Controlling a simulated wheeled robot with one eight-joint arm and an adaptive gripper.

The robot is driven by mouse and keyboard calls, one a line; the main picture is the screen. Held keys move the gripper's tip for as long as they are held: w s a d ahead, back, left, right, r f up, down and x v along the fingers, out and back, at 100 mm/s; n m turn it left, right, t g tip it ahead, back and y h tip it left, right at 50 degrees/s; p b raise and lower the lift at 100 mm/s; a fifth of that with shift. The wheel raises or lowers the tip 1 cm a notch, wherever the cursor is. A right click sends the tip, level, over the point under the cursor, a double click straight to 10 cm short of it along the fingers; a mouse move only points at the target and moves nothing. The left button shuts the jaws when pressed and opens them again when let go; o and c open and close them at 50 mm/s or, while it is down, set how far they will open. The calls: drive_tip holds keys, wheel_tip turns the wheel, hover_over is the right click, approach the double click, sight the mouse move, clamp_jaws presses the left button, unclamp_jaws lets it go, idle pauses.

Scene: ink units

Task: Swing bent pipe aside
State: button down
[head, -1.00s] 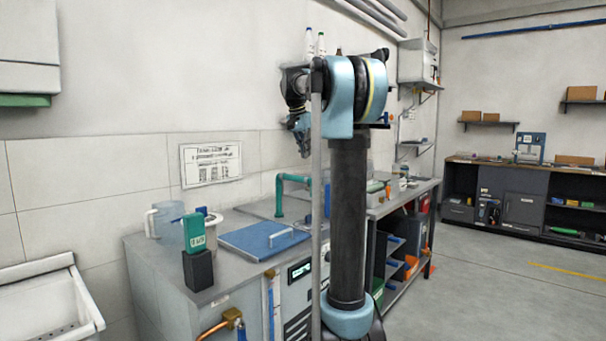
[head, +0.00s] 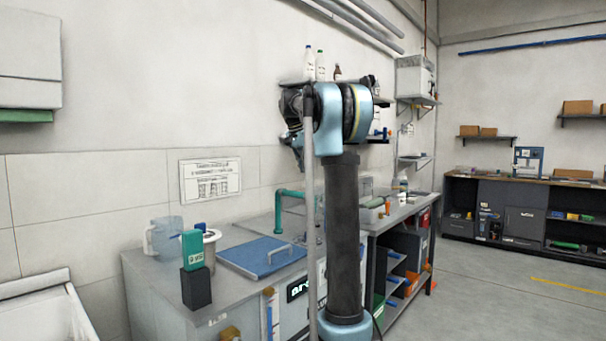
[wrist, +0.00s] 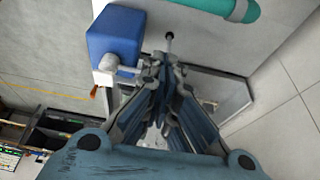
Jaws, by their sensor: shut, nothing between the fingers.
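The bent pipe is a teal pipe (head: 279,212) rising from the grey worktop and bending over to the right in the head view. My arm hides its far end there. In the wrist view part of the teal pipe (wrist: 215,5) crosses the top edge. My gripper (wrist: 160,62) is shut and empty, with its fingertips below the pipe in that picture and apart from it. In the head view the gripper is mostly hidden beside my arm, above the pipe, and its fingertips are not clear.
A blue lid (head: 255,257) with a handle lies on the worktop (head: 215,290). The wrist view shows a blue box (wrist: 115,38) close left of the fingertips. Open floor lies right.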

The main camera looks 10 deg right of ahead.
wheel_tip(320, 180, down, 8)
drive_tip(key=shift+s+a+f, duration=0.2)
drive_tip(key=shift+s+a, duration=0.2)
